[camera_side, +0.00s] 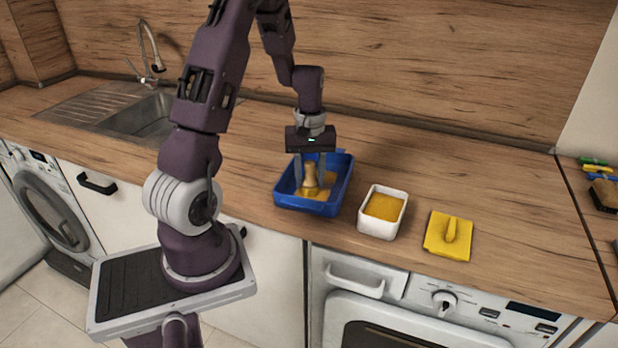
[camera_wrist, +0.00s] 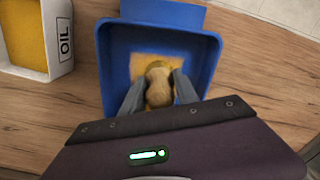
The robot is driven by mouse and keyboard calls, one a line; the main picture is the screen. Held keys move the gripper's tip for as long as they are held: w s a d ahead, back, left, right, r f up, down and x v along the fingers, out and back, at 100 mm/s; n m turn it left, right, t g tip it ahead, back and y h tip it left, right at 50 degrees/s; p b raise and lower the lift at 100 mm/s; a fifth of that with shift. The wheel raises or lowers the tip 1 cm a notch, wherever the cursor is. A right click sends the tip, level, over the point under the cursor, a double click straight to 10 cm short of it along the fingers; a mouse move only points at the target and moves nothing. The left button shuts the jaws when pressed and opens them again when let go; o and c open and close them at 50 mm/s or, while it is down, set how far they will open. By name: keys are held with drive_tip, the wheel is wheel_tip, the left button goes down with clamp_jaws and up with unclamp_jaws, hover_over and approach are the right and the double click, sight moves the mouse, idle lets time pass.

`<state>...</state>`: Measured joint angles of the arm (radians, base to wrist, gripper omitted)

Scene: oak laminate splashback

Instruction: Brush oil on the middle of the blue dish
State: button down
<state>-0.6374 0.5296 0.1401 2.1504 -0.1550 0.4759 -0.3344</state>
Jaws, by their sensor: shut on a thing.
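The blue dish (camera_side: 285,200) stands on the worktop, and it also shows in the wrist view (camera_wrist: 205,62). A patch of golden oil (camera_wrist: 143,62) covers the middle of its floor. My gripper (camera_side: 311,178) points down into the dish. It is shut on the brush's light wooden handle (camera_wrist: 158,86). The brush (camera_side: 310,180) is upright, with its head down at the oil patch; exact contact is hard to tell. The white oil box (camera_side: 378,222), marked OIL in the wrist view (camera_wrist: 62,38), stands just right of the dish and holds golden oil.
A yellow square lid or holder (camera_side: 448,236) with a raised grip lies right of the oil box. A sink with a tap (camera_side: 150,60) is at the back left. Small coloured items (camera_side: 597,175) lie at the far right. The worktop behind the dish is clear.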

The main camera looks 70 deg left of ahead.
drive_tip(key=shift+w+a, duration=0.45)
drive_tip(key=shift+a, duration=0.15)
drive_tip(key=shift+w+a, duration=0.7)
drive_tip(key=shift+a, duration=0.05)
drive_tip(key=shift+w+a, duration=0.65)
drive_tip(key=shift+a, duration=0.2)
drive_tip(key=shift+w+a, duration=0.1)
drive_tip(key=shift+w+a, duration=0.6)
drive_tip(key=shift+a, duration=0.05)
drive_tip(key=shift+w+a, duration=0.65)
drive_tip(key=shift+a, duration=0.25)
